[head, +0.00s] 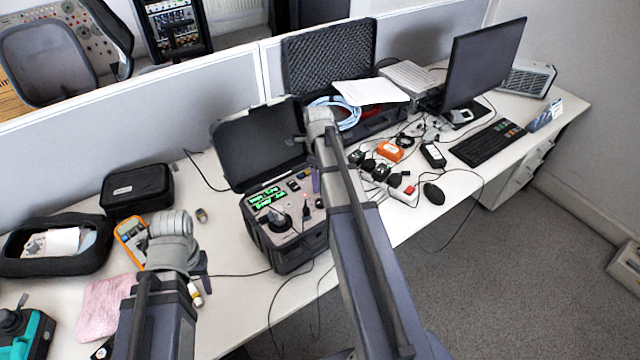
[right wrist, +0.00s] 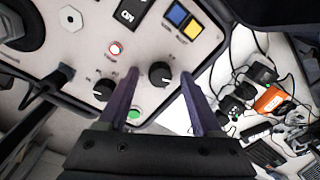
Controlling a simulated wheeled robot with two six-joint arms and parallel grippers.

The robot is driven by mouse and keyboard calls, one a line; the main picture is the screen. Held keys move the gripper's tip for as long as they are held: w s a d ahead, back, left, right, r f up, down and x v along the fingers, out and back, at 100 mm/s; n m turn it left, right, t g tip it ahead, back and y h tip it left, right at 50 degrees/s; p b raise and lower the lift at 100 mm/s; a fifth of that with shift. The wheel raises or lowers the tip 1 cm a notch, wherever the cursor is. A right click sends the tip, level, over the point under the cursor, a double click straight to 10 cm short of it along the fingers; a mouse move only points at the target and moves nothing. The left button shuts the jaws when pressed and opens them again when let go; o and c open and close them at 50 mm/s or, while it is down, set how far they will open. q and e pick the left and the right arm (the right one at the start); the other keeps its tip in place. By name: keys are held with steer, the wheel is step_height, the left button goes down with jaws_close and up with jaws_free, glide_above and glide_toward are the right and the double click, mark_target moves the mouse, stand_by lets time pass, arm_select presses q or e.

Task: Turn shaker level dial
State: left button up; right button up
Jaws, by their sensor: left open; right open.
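The shaker is a black case (head: 290,250) with its lid open and a green-lit display (head: 264,197) on its panel. In the right wrist view the light panel (right wrist: 75,60) carries a black knob with a white mark (right wrist: 160,75) and a second such knob (right wrist: 104,89) to its left; their labels are too small to read. My right gripper (right wrist: 158,80) is open, its two purple fingers on either side of the first knob; contact cannot be told. In the head view my right arm partly hides the panel's right side. My left gripper (head: 203,270) is open over the table, left of the case.
A black pouch (head: 137,190), a yellow meter (head: 131,240) and a pink cloth (head: 104,306) lie at left. Cables and an orange box (head: 389,150) lie right of the case, before a monitor (head: 485,62). A partition (head: 120,150) stands behind.

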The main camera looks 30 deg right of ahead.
jaws_close()
stand_by(0.6)
